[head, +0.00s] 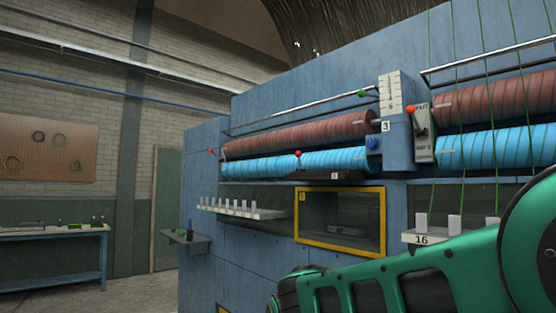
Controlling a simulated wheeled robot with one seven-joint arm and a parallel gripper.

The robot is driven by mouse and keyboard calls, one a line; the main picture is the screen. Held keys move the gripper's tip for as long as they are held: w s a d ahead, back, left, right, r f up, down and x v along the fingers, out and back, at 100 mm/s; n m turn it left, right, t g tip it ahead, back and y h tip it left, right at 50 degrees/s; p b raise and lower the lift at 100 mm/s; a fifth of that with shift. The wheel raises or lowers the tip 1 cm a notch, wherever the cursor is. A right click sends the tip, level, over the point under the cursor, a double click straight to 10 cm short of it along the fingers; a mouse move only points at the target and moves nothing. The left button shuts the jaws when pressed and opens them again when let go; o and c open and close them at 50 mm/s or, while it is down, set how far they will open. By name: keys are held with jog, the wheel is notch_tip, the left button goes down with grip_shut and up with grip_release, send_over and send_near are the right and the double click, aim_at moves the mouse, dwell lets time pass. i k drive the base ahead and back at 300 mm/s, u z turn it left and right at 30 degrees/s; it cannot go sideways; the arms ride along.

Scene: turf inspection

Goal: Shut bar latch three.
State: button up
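A blue machine stands across the middle and right of the head view. A small white plate with a 3 (385,126) sits on its blue upright, beside a blue knob (373,143). Right of it is a grey switch box (424,142) whose lever (418,120) leans up and left, with an orange-red tip. A bar with red balls (298,154) runs by the rollers at left. I cannot tell which part is bar latch three, or whether it is open or shut. My green and black arm crosses the lower right; my gripper is not in view.
Brown rollers (300,134) lie above blue rollers (255,165). A yellow-framed window (340,246) and small shelves (240,209) are below. Green threads hang at right over a tray marked 16 (422,239). A blue bench (55,238) stands far left, with open floor before it.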

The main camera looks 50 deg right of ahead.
aim_at(298, 154)
jog(key=i, duration=1.3)
jog(key=z, duration=1.5)
